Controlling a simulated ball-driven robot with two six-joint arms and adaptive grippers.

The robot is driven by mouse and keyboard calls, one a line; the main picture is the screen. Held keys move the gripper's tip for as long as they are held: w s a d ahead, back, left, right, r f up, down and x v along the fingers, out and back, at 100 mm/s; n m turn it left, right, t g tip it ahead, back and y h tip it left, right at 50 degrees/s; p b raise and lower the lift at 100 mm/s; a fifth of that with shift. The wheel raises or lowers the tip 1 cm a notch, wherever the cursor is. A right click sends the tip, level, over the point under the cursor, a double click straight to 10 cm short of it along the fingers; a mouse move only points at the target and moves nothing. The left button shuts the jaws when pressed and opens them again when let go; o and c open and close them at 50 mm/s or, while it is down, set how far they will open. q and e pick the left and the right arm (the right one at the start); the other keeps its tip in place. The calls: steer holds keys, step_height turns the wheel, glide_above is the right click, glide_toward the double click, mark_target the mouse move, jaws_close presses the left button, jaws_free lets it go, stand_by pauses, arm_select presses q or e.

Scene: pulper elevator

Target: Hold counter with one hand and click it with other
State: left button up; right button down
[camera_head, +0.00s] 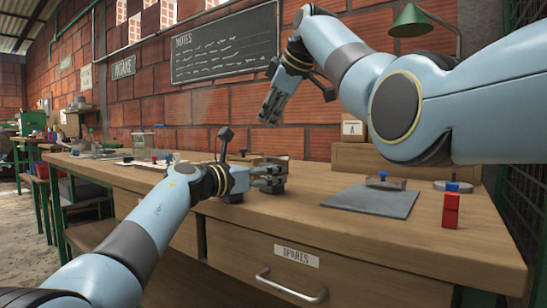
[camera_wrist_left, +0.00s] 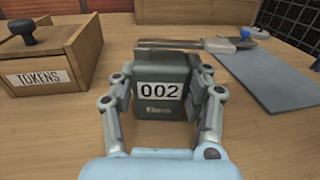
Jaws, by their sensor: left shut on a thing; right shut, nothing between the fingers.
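The dark green counter (camera_wrist_left: 160,110) stands upright on the bench in the left wrist view, its white display reading 002. My left gripper (camera_wrist_left: 162,104) has its fingers against both sides of the counter and is shut on it. The top of the counter is hard to make out.
A wooden box labelled TOKENS (camera_wrist_left: 42,78) stands left of the counter. A grey mat (camera_head: 371,200) lies to the right, with a blue-knobbed tool (camera_head: 383,180) at its back edge. Red blocks (camera_head: 450,211) stand farther right. The bench front (camera_head: 330,237) is clear.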

stand_by(0.4)
arm_select(q)
steer(key=o, duration=1.3)
steer(key=shift+a, duration=0.1)
